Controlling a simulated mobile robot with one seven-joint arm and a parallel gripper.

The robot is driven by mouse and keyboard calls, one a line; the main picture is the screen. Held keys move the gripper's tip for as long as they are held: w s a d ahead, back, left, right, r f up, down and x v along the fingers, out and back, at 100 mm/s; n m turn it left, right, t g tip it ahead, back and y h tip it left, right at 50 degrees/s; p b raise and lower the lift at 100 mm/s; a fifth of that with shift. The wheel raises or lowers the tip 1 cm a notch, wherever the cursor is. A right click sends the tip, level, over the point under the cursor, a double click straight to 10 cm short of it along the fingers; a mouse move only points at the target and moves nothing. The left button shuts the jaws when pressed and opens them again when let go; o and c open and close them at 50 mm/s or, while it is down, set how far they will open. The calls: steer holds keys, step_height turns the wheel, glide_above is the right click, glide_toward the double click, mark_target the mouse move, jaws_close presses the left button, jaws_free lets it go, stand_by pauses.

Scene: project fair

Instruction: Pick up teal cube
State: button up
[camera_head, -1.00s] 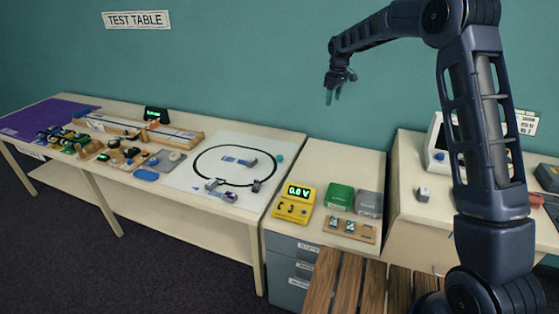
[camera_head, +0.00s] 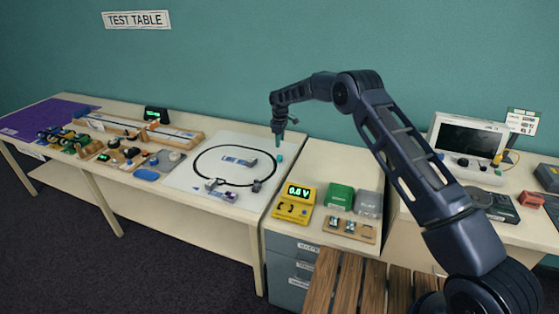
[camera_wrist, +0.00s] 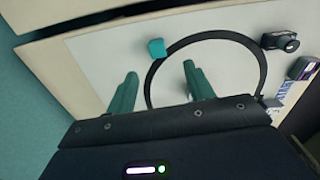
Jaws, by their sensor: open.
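The teal cube (camera_head: 280,158) sits on the white sheet at the right edge of the black loop track. It also shows in the wrist view (camera_wrist: 156,48), just outside the black ring. My gripper (camera_head: 280,140) hangs above and close to the cube in the head view, fingers pointing down. In the wrist view its two teal fingers (camera_wrist: 158,85) are spread apart and empty. The cube lies beyond the fingertips there, apart from both.
A yellow meter (camera_head: 296,200), a green box (camera_head: 340,196) and a grey box (camera_head: 368,203) stand on the cabinet to the right. The teal wall is close behind the table.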

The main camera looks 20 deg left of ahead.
glide_above(280, 157)
step_height(280, 157, down, 5)
steer(key=shift+s+f, duration=0.1)
steer(key=shift+w+f, duration=0.15)
steer(key=shift+f, duration=1.25)
steer(key=shift+w+f, duration=0.1)
steer(key=shift+f, duration=1.25)
steer(key=c, duration=1)
